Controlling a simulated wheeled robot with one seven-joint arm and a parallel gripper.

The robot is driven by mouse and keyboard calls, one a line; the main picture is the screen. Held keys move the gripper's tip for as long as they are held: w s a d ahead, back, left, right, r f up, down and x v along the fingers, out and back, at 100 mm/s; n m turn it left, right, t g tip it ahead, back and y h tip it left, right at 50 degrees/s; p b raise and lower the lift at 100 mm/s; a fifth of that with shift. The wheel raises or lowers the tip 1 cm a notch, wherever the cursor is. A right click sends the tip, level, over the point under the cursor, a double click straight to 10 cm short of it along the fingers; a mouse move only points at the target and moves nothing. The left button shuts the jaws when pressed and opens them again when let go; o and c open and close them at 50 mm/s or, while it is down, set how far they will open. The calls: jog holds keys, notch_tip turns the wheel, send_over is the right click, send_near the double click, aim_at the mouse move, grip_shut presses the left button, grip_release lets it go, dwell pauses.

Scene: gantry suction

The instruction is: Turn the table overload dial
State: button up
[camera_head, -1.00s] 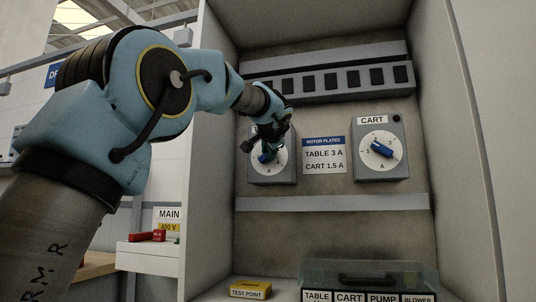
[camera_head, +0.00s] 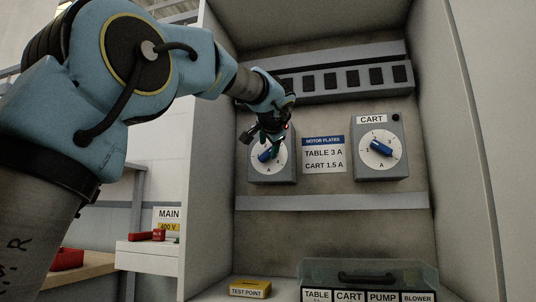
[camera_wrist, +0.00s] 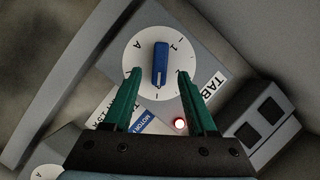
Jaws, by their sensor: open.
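The table overload dial is a blue knob (camera_wrist: 160,64) on a round white scale, on a grey box (camera_head: 272,176) at the left of the cabinet's back panel. The knob also shows in the head view (camera_head: 265,155), slanted. My gripper (camera_wrist: 159,76) is open, with its two green fingers on either side of the knob's near end in the wrist view. I cannot tell whether they touch it. In the head view my gripper (camera_head: 268,142) is in front of the dial and hides its upper part and label.
The cart dial (camera_head: 381,148) is to the right, beyond the motor plates sign (camera_head: 323,155) reading TABLE 3 A, CART 1.5 A. A row of dark modules (camera_head: 342,80) runs above. A clear-lidded box (camera_head: 368,272) and a yellow test point block (camera_head: 249,289) are below. Cabinet walls close both sides.

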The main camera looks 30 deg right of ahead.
jog(key=b+v, duration=0.1)
jog(key=v, duration=0.6)
dwell(0.4)
